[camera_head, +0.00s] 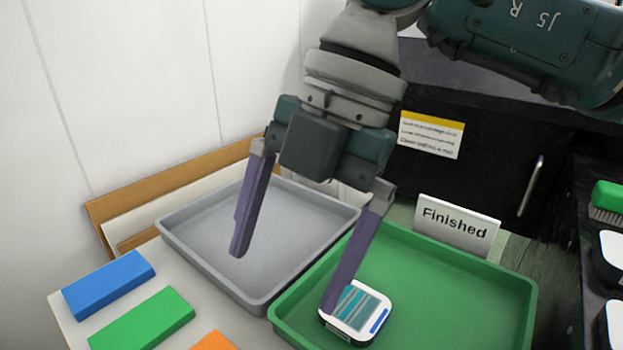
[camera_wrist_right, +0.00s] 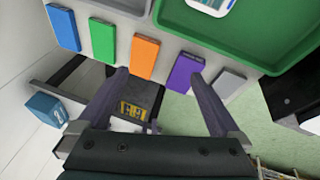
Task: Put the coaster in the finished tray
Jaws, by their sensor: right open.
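The coaster (camera_head: 362,314) is a white rounded square with teal stripes and a blue bar. It lies in the front left part of the green tray (camera_head: 460,290), beside the "Finished" sign (camera_head: 458,223). In the right wrist view, part of the coaster (camera_wrist_right: 212,5) shows at the top edge, in the green tray (camera_wrist_right: 246,52). My right gripper (camera_head: 285,272) is open and empty, its fingers spread over the border between the trays. Its right finger hides the coaster's left edge; I cannot tell whether they touch. My left gripper is not in view.
A grey tray (camera_head: 196,256) stands left of the green one. Blue (camera_head: 109,284), green (camera_head: 143,320) and orange (camera_head: 214,341) blocks lie in front of it. The right wrist view also shows a purple block (camera_wrist_right: 185,72). A green brush (camera_head: 607,198) is at the right edge.

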